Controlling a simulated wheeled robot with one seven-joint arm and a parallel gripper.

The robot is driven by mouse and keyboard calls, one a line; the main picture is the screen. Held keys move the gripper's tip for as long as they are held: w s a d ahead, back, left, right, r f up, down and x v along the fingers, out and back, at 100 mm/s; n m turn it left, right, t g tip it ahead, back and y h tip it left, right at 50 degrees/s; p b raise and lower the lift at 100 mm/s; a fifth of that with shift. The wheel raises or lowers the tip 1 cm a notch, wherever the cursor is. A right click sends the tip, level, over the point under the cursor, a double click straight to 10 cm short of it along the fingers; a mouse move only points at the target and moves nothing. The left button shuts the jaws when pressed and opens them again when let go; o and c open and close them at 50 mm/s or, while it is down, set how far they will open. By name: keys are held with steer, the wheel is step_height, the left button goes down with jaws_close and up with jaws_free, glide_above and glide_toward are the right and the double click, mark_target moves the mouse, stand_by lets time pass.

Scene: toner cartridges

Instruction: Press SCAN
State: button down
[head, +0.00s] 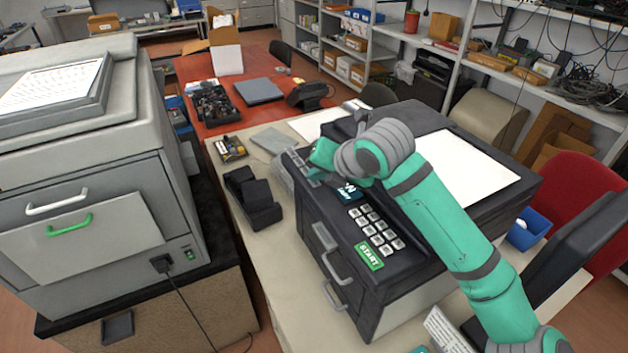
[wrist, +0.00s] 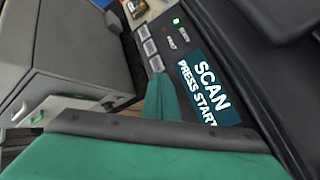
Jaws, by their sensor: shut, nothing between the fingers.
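The black copier (head: 340,265) stands on the light table with its control panel facing me. Its display (wrist: 207,88) reads "SCAN PRESS START" in the wrist view. A column of grey buttons (wrist: 149,46) lies beside the display; their labels cannot be read. My gripper (head: 318,160) is shut and empty, pointing down at this end of the panel. In the wrist view my gripper's green fingertips (wrist: 160,82) are right by the lowest visible button; whether they touch it cannot be told. The arm hides part of the display in the head view. The green START button (head: 369,257) and number keys are clear.
A grey printer (head: 85,190) with drawers stands at the left. A black cartridge (head: 252,198) lies on the table left of the copier. A white sheet (head: 455,170) lies on the copier's top. A blue bin (head: 529,228) and dark monitor are at the right.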

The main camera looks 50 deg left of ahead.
mark_target(317, 185)
steer(key=shift+r, duration=0.8)
steer(key=shift+r, duration=2.5)
